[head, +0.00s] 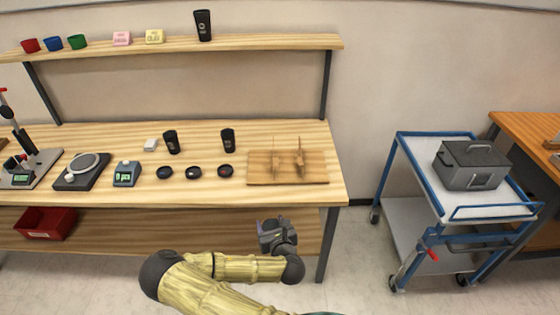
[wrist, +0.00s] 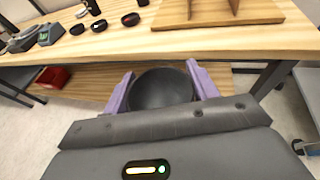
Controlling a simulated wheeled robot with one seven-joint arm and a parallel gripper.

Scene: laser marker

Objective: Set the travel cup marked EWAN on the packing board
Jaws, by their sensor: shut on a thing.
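My gripper (wrist: 161,88) is shut on a dark round thing (wrist: 160,90), which looks like a travel cup seen from above, between its purple fingers. Any name on it is hidden. In the head view my gripper (head: 272,232) is in front of the bench edge, below the bench top. Two black travel cups, one left (head: 171,142) and one right (head: 228,140), stand upright on the bench; a third (head: 203,26) stands on the shelf. Their names are too small to read. A wooden board (head: 260,177) with upright wooden pieces lies at the bench's right end; I see no label on it.
Several dark round pieces (head: 193,173) lie left of the board. A small device (head: 126,174) and a scale-like device (head: 81,171) stand further left. A blue-framed cart (head: 410,160) carrying a grey box (head: 472,165) stands right, with open floor between it and the bench.

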